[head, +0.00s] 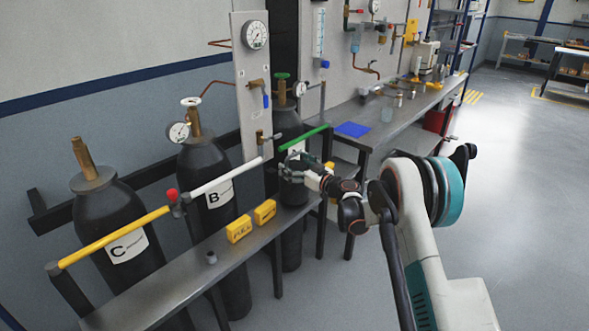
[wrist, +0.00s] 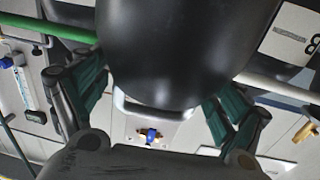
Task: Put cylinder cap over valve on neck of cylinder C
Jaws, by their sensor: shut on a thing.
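Cylinder C (head: 100,205) is the black cylinder at the left in the head view. Its brass valve (head: 83,158) stands upright and uncovered on the neck. My gripper (head: 293,164) is at the far right cylinder, well to the right of C. In the wrist view, the gripper's green fingers (wrist: 155,100) are shut on a large black rounded thing with a pale rim, which looks like the cylinder cap (wrist: 175,50). In the head view the cap is hard to tell from the dark cylinder behind it.
Cylinder B (head: 205,165) stands between C and my gripper, with a gauge (head: 178,132). Yellow (head: 110,237), white (head: 226,177) and green (head: 303,138) bars cross in front of the cylinders. A narrow bench (head: 175,287) holds yellow tags (head: 239,229) and a small grey piece (head: 211,257).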

